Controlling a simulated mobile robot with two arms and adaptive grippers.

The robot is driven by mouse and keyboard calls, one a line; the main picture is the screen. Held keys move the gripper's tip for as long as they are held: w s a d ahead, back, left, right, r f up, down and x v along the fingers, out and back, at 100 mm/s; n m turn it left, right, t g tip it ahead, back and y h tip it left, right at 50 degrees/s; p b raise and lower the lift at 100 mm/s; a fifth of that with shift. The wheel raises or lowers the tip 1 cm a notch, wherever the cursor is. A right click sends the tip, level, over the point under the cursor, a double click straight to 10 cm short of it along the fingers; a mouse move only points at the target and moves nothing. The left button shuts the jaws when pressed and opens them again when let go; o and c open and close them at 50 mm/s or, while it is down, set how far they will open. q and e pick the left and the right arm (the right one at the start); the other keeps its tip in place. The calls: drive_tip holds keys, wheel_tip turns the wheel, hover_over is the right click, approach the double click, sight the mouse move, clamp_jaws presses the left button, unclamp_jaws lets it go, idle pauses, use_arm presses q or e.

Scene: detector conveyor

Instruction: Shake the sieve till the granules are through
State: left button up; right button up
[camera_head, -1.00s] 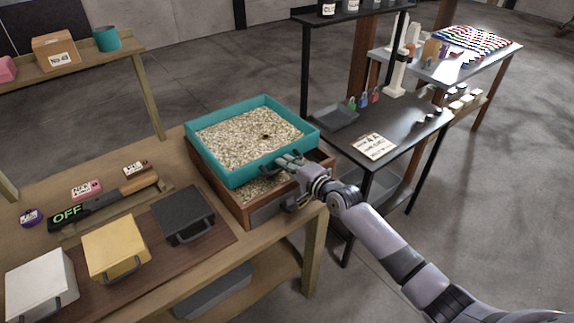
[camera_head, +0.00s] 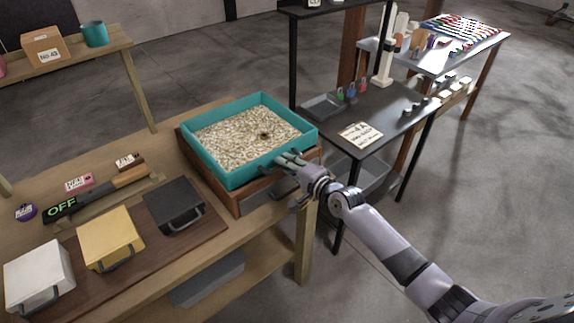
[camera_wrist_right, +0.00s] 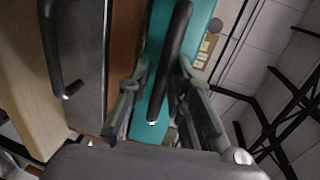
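The teal sieve (camera_head: 228,182) is a square tray full of pale granules (camera_head: 235,140), with a small dark patch among them. It rests over a brown wooden box (camera_head: 236,205) on the workbench, covering most of it; the box's inside is hidden now. My right gripper (camera_head: 284,161) is at the sieve's near right side. In the wrist view, the sieve's dark handle (camera_wrist_right: 180,35) runs between the fingers of my right gripper (camera_wrist_right: 164,68), which appear shut around it. The box's grey front panel (camera_wrist_right: 85,60) and handle show at the left there. My left gripper is out of view.
White (camera_head: 38,275), yellow (camera_head: 108,237) and black (camera_head: 172,203) lidded cases lie on the bench at the left, near a device reading OFF (camera_head: 62,208). A dark table (camera_head: 375,115) with a sign and padlocks stands close on the right.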

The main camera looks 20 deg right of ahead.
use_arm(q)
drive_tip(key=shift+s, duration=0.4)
use_arm(e)
drive_tip(key=v, duration=1.2)
